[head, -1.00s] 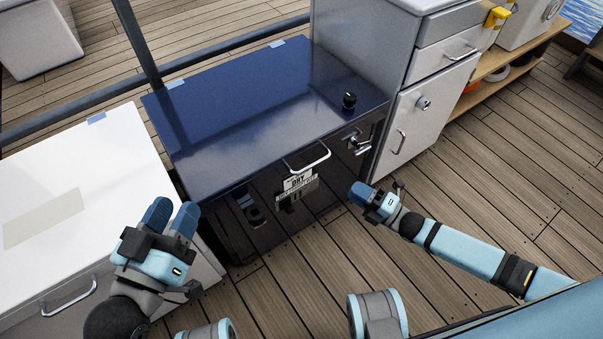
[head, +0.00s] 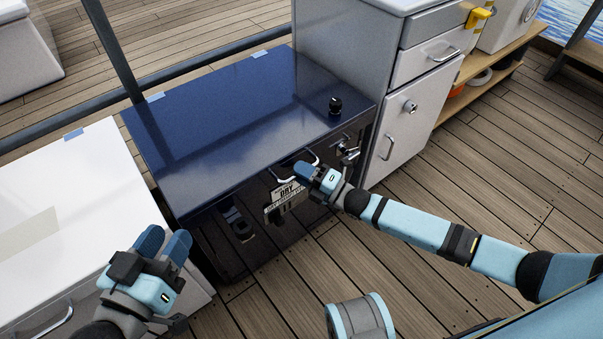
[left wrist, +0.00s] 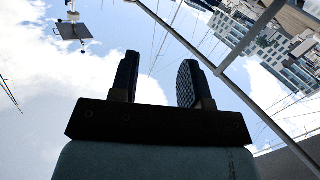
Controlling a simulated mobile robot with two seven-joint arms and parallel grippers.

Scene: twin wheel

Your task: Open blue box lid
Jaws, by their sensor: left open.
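The blue box lid (head: 235,120) is flat and closed on a dark box (head: 215,257), with a metal handle (head: 280,165) at its front edge. My right gripper (head: 304,172) is at the right end of this handle and partly covers it. I cannot tell whether it touches the handle or whether its jaws are open. My left gripper (head: 163,240) is open and empty, in front of the white box's right end, away from the blue lid. In the left wrist view its two fingers (left wrist: 156,80) stand apart against the sky.
A white box (head: 90,185) stands to the left of the blue one. A grey cabinet (head: 410,135) stands close on the right. A railing (head: 200,73) runs behind. The wooden deck (head: 450,185) at right is free.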

